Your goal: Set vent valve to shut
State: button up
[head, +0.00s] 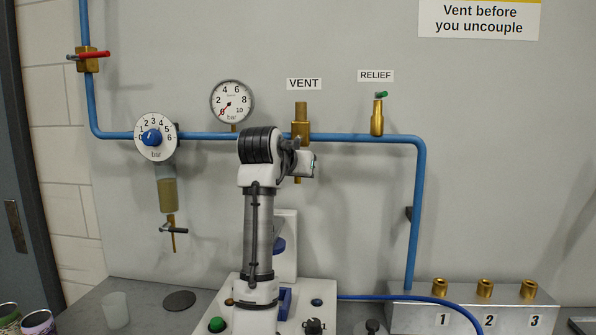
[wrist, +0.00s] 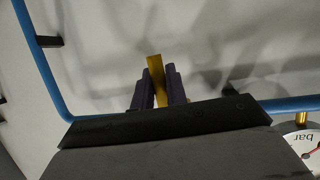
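The brass vent valve (head: 300,121) sits in the blue pipe under the VENT sign (head: 303,84). A short brass piece shows below the pipe, beside my gripper (head: 308,164); my wrist and arm cover the valve's front, and its lever cannot be made out in the head view. In the wrist view, my gripper (wrist: 158,80) has its two dark fingers on either side of a yellow brass bar (wrist: 156,76). The fingers are close to the bar, but I cannot tell whether they press on it.
A round gauge (head: 232,102) has its red needle near 0. A regulator with a blue knob (head: 151,137) and a relief valve (head: 377,118) flank the vent. A red-handled valve (head: 88,56) is at upper left. A block with numbered brass ports (head: 470,310) stands lower right.

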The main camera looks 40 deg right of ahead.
jog(key=o, duration=0.5)
jog(key=b+v, duration=0.4)
jog(key=v, duration=1)
jog(key=shift+w, duration=0.15)
